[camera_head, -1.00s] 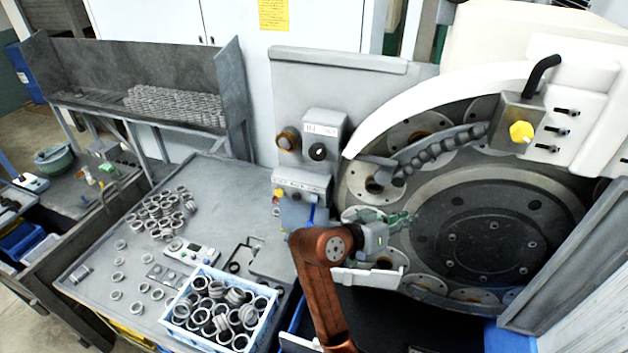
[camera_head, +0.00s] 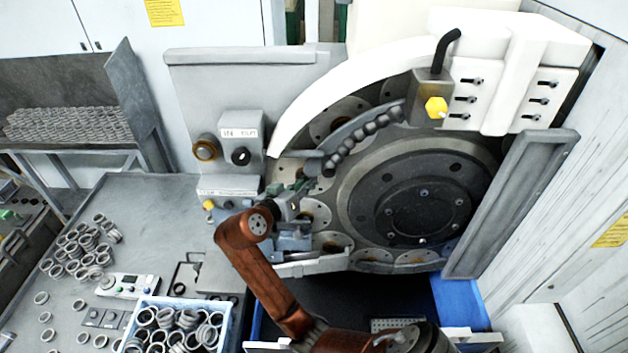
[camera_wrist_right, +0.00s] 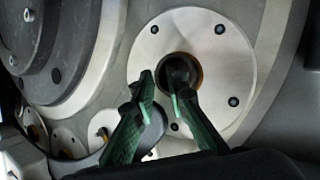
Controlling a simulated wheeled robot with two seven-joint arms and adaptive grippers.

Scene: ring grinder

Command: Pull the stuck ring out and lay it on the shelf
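The disc has a central hole with a brownish rim. A dark round thing (camera_wrist_right: 178,68), perhaps the stuck ring, sits in it. One fingertip overlaps the hole and the other is left of it; I cannot tell whether they touch. A grey shelf (camera_head: 72,146) at the far left holds rows of rings. My left gripper is not in view.
A blue-white crate of rings (camera_head: 228,322) stands on the grey table (camera_head: 150,205), with loose rings to its left. A control box (camera_head: 240,138) is left of the gripper. The curved chute (camera_head: 362,135) and the large dark wheel (camera_head: 425,205) are to its right.

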